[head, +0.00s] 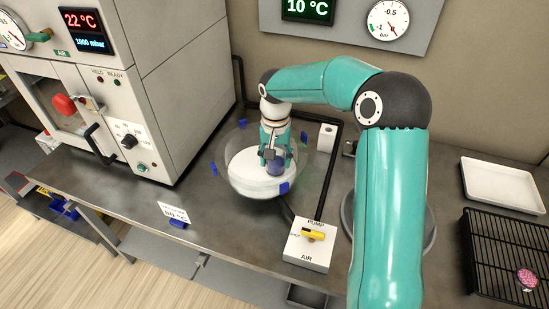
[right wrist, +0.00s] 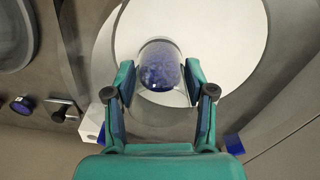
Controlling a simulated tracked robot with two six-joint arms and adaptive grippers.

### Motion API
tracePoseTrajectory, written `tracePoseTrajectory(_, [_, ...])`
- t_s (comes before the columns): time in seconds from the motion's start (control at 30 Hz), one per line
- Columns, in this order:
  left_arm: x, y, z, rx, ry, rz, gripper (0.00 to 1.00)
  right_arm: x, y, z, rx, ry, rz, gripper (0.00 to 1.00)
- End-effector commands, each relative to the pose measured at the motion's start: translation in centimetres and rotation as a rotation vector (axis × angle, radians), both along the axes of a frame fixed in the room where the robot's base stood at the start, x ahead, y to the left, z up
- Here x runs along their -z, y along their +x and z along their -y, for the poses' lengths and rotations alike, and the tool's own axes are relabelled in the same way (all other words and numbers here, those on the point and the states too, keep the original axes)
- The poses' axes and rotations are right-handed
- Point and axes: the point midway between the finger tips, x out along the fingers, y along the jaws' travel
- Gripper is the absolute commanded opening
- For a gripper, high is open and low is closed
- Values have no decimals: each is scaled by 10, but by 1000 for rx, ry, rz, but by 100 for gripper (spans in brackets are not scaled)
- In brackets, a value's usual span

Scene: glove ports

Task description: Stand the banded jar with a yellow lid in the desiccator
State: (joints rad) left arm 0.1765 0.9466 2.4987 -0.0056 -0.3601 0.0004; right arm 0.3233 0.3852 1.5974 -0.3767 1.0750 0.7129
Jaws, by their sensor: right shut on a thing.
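The desiccator is an open clear bowl with blue tabs on its rim (head: 285,188) and a white plate (head: 250,178) inside. My right gripper (head: 275,155) reaches down into it and is shut on a clear jar with blue-purple contents (right wrist: 160,66). In the right wrist view the fingers (right wrist: 160,95) are on either side of this jar, over the white plate (right wrist: 225,40). The jar looks upright; I cannot tell whether its base touches the plate. No yellow lid or bands can be made out on it. My left gripper is not in view.
A white valve box (head: 307,247) with a yellow handle, marked PUMP and AIR, stands in front of the bowl. A grey oven (head: 150,85) stands at left. A white tray (head: 503,187) and a black rack (head: 490,240) with a pink item (head: 526,279) lie at right.

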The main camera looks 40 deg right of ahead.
Motion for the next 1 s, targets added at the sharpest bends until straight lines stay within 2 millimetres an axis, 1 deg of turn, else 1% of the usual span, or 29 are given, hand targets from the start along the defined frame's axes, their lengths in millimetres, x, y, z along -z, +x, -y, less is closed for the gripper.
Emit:
tracePoseTrajectory(0.27, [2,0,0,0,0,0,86,2,0,0,1,0,1,8])
tracePoseTrajectory(0.3, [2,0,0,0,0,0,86,3,0,0,1,0,1,56])
tracePoseTrajectory(0.43, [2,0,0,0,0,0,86,2,0,0,1,0,1,77])
tracePoseTrajectory(0.47, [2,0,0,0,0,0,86,2,0,0,1,0,1,79])
tracePoseTrajectory(0.77, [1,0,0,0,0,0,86,1,0,0,1,0,1,79])
tracePoseTrajectory(0.87, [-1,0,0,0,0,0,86,-3,0,0,1,0,1,79])
tracePoseTrajectory(1.0, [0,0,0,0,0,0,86,-19,1,1,2,-1,5,79])
